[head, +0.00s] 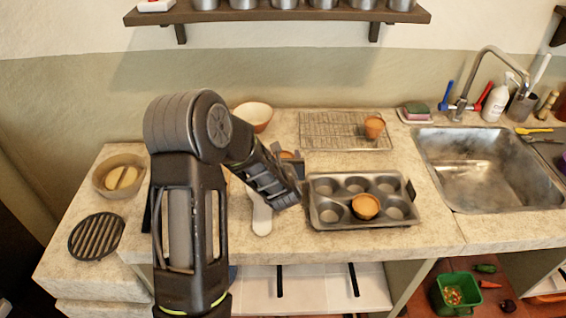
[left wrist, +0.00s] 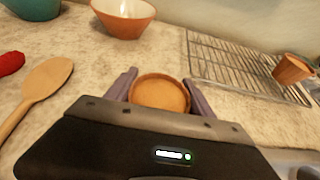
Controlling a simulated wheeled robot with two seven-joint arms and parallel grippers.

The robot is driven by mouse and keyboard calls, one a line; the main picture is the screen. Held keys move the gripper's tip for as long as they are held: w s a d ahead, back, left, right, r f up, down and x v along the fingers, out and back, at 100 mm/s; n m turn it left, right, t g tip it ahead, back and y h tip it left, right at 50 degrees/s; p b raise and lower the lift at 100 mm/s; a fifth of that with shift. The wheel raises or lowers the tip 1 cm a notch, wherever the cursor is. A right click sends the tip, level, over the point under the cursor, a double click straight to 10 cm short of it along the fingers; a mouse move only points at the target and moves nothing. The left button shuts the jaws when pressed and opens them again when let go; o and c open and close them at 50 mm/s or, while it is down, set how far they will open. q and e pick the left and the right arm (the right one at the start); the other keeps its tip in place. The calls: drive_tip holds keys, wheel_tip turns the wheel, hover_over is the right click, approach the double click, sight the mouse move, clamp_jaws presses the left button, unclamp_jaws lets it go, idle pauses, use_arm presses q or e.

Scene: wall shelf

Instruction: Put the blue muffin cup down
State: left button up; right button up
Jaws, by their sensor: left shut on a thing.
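My right gripper is not in view.
A wire rack (head: 322,131) holds one brown muffin cup (head: 374,127) at its right. A muffin tin (head: 342,222) holds another (head: 365,206). An orange bowl (head: 254,117) stands behind my gripper. A wooden spoon (left wrist: 42,88) lies to the left. The sink (head: 485,170) is at right.

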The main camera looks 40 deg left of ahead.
use_arm(q)
drive_tip(key=shift+r, duration=0.15)
wheel_tip(320, 180, up, 10)
drive_tip(key=shift+f+b, duration=0.1)
drive_tip(key=shift+b, duration=0.4)
drive_tip(key=shift+w, duration=0.1)
idle(0.4)
